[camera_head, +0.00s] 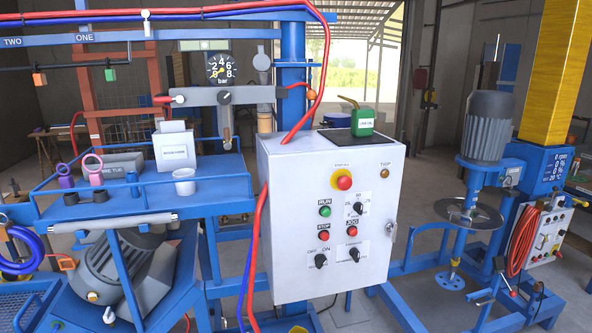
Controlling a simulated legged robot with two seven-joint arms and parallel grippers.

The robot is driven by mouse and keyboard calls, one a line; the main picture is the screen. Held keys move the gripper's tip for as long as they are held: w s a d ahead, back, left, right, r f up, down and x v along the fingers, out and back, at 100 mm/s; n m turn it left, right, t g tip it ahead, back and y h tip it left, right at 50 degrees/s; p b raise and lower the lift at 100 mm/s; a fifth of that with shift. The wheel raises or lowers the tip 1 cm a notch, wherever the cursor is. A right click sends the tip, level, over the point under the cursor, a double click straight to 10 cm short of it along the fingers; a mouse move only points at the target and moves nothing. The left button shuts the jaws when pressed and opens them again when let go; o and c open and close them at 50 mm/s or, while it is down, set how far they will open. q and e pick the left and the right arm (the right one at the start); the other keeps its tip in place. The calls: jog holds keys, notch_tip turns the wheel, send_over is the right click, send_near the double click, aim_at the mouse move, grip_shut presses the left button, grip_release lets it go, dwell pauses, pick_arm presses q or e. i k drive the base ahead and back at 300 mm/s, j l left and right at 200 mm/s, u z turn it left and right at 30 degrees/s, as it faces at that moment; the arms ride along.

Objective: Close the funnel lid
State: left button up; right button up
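No part I can surely name as the funnel or its lid shows in the head view. A round steel disc (455,213) sits around the blue shaft of the mixer (490,127) at the right; I cannot tell whether it belongs to the funnel. A small yellow piece (298,329) is cut off at the bottom edge; what it is cannot be told. Neither of my grippers is in view.
A white control box (290,230) with buttons stands in the middle, a green can (362,122) on top. A blue-railed shelf (215,188) at the left holds a white cup (184,182), a box (174,148) and purple-handled items. Red hoses hang beside the control box.

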aim_at(261, 62)
jog(key=i+l+u, duration=0.2)
jog(key=l, duration=0.15)
jog(key=i+l+u, duration=0.2)
jog(key=l, duration=0.15)
jog(key=i+l+u, duration=0.2)
jog(key=l, duration=0.15)
jog(key=i+l+u, duration=0.2)
jog(key=l, duration=0.2)
jog(key=k, duration=0.1)
